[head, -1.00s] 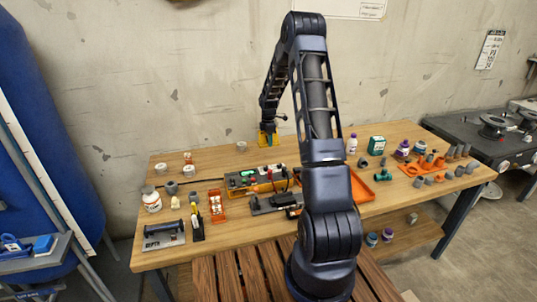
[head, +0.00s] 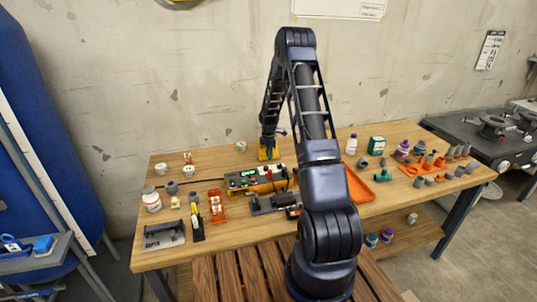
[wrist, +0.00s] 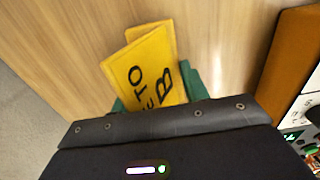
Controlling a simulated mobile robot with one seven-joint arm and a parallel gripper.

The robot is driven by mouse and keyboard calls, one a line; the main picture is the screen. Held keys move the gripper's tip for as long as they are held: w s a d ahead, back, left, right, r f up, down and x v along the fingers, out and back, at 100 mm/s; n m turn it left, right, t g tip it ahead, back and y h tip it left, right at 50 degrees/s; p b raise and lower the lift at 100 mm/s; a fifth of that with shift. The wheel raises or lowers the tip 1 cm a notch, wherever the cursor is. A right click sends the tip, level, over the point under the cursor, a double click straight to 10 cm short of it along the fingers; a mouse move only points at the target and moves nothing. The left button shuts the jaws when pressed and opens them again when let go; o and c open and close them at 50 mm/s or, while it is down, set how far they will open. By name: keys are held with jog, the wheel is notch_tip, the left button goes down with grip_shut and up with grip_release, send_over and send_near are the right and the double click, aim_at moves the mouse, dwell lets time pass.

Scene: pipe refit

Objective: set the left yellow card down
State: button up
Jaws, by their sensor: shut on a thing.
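The yellow card (wrist: 152,65) is held by my gripper (wrist: 155,97); it looks folded, with two flaps and dark letters including "TO" and "B". Green fingers show on both sides of it. In the head view my gripper (head: 268,146) is low over the back middle of the wooden table, with the yellow card (head: 268,154) at its tip. The card is at or just above the wood; I cannot tell whether it touches. The fingers hide its lower part in the wrist view.
A test unit with a green display (head: 254,180) stands just in front of the card. A white fitting (head: 241,146) is at the back left of it. An orange tray (head: 359,187) is to the right, partly behind my arm. Bare wood (head: 215,165) lies to the left.

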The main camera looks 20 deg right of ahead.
jog(key=o, duration=1)
jog(key=shift+f, duration=0.1)
notch_tip(320, 180, up, 13)
jog(key=s+a+r+m+t, duration=0.3)
jog(key=s+r+m, duration=0.6)
jog(key=s+r, duration=1.35)
jog(key=shift+s+a+r+m+t, duration=0.25)
jog(key=shift+s+a+r+m, duration=0.85)
jog(key=shift+s, duration=3.35)
jog(key=shift+s+d+r+m+t, duration=0.25)
jog(key=shift+s+r+m, duration=0.35)
jog(key=shift+s+m, duration=2.55)
jog(key=shift+s+a+r+m+t, duration=0.3)
jog(key=shift+s+a+r, duration=0.45)
jog(key=shift+s, duration=4.95)
